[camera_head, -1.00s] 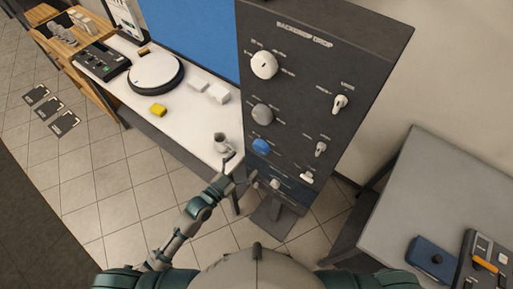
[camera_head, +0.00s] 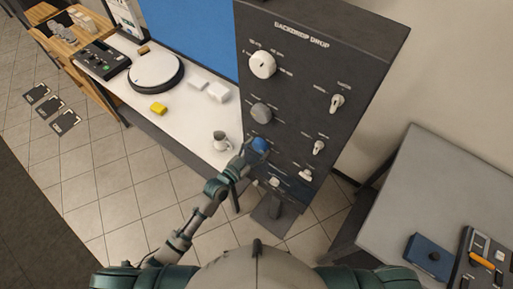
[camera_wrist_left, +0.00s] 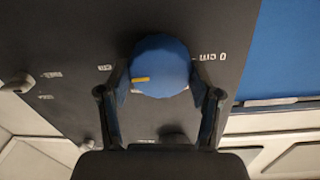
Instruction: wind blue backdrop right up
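The dark panel (camera_head: 300,75) labelled "BACKDROP DROP" stands upright at the centre and carries white, grey and blue knobs. The blue knob (camera_head: 260,145) is partly covered by my left gripper (camera_head: 249,157). In the left wrist view the blue knob (camera_wrist_left: 160,62) has a yellow mark at its lower left and lies between the tips of my open left gripper (camera_wrist_left: 160,88). I cannot tell whether the fingers touch it. The blue backdrop (camera_head: 192,32) hangs behind the panel, and also shows at right in the wrist view (camera_wrist_left: 288,55). My right gripper is not in view.
The white table (camera_head: 180,115) at left holds a round turntable (camera_head: 155,77), a yellow block (camera_head: 158,108), white blocks (camera_head: 218,92) and a cup (camera_head: 220,141) close to my left arm. A grey table (camera_head: 430,185) with a blue box (camera_head: 431,254) stands at right.

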